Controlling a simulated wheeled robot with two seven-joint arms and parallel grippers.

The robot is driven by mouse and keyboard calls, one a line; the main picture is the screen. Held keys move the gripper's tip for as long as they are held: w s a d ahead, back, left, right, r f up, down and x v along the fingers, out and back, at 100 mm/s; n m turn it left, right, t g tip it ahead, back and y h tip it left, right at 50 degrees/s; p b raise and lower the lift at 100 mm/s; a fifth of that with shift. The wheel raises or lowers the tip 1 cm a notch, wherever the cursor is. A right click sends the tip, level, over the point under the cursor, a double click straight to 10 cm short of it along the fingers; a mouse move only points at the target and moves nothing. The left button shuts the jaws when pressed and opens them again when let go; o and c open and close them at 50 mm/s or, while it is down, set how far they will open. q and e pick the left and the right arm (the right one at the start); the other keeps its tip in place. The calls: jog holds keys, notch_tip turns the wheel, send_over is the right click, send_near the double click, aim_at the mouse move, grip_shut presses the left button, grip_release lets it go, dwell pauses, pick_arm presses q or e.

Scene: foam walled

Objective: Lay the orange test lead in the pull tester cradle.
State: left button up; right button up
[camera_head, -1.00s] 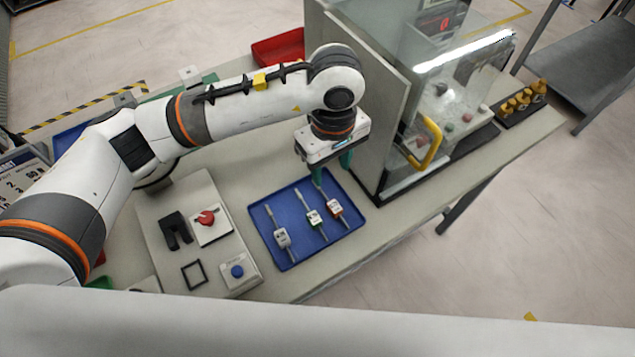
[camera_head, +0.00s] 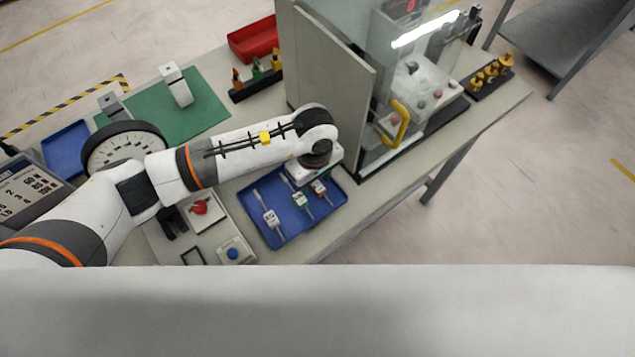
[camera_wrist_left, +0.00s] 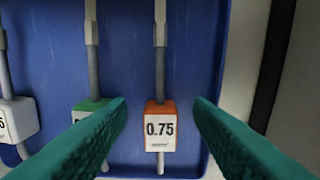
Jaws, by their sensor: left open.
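The orange test lead (camera_head: 319,187) lies in the blue tray (camera_head: 276,240), at the right of a row of three leads. In the left wrist view its block (camera_wrist_left: 161,128) has an orange top and a white face marked 0.75. My left gripper (camera_wrist_left: 162,112) is open, with one green finger on each side of this block, not closed on it. In the head view my left gripper (camera_head: 311,172) is over the tray's far right part, its fingertips hidden. A green-marked lead (camera_head: 301,200) and a white-marked lead (camera_head: 270,218) lie to the left. I cannot identify the cradle for certain.
A tall grey panel (camera_head: 338,95) and a clear enclosure with a yellow handle (camera_head: 400,123) stand right of the tray. A panel with a red knob (camera_head: 200,207) and blue button (camera_head: 233,254) lies left. A round dial (camera_head: 120,148) and green mat (camera_head: 205,105) are farther back.

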jog(key=shift+s, duration=0.1)
pick_arm(q)
grip_shut()
pick_arm(e)
jog(key=shift+s+d, duration=0.2)
jog(key=shift+d, duration=0.2)
pick_arm(q)
jog(key=shift+r, duration=0.1)
pick_arm(e)
jog(key=shift+f, duration=0.1)
